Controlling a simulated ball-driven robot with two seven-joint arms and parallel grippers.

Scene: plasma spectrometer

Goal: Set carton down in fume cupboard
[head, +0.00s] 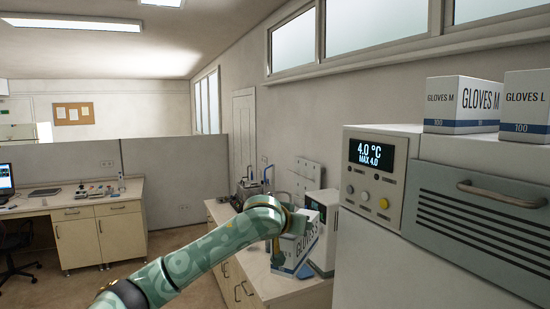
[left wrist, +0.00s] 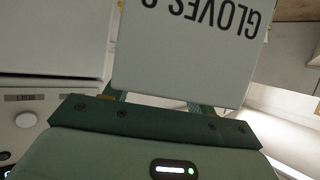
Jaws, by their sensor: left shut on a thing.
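A white carton marked GLOVES S (head: 299,242) with a blue band is at the end of my left arm, over or on the side counter in the head view; I cannot tell whether it touches the counter. My left gripper (head: 278,243) is shut on the carton, its fingers mostly hidden by the wrist and the carton. In the left wrist view the carton (left wrist: 190,50) fills the top middle, its lettering upside down. I cannot make out a fume cupboard for certain. My right gripper is not in view.
A large white unit with a 4.0 °C display (head: 371,180) stands close on the right, with GLOVES M (head: 462,103) and GLOVES L (head: 527,104) cartons on top. Apparatus stands on the counter (head: 262,282) behind my wrist. A desk (head: 101,205) stands left; open floor lies between.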

